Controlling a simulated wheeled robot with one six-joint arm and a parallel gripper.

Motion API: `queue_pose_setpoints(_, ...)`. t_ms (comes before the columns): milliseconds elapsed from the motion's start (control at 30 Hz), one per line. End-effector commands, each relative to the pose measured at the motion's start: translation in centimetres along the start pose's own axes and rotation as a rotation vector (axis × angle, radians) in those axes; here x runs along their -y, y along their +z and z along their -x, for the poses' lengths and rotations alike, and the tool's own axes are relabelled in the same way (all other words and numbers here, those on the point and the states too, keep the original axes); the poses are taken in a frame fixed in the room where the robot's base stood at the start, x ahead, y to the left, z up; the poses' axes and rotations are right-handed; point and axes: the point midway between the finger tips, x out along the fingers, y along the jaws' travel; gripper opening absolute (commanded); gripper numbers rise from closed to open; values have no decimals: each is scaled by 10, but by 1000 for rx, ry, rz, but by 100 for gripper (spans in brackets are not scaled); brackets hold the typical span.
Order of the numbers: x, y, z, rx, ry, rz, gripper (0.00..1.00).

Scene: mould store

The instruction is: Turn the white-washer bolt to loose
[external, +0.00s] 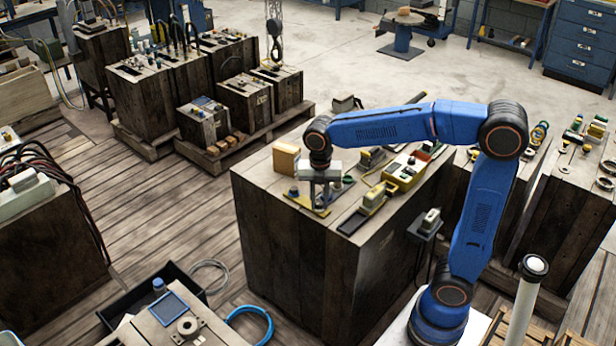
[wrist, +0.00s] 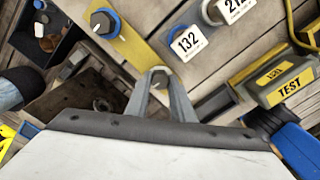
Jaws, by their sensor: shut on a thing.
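My gripper (wrist: 162,90) is shut on a bolt head (wrist: 160,76) with a pale rim, which looks like the white-washer bolt. Its washer is mostly hidden by the fingers. The bolt sits at the lower end of a yellow plate (wrist: 133,52). Another bolt (wrist: 102,22) with a blue washer stands on the same plate, up and left of the fingers, apart from them. In the external view my gripper (external: 321,198) points down over the yellow plate (external: 301,203) on the wooden crate.
In the wrist view, tags reading 132 (wrist: 188,41) and 272 lie right of the plate, and a yellow-grey TEST device (wrist: 283,82) is further right. In the external view a tan block (external: 286,157) stands behind the gripper on the wooden crate (external: 285,240), with several instruments to the right.

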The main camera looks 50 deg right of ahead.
Motion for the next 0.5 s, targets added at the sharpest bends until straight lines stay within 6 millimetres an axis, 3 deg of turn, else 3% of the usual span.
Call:
queue_pose_setpoints(200,1,-1,-2,-3,-6,-1,0)
queue_pose_setpoints(233,1,-1,-2,-3,-6,-1,24)
queue_pose_setpoints(300,1,-1,-2,-3,-5,-1,40)
queue_pose_setpoints(500,1,0,-1,-1,-3,-1,40)
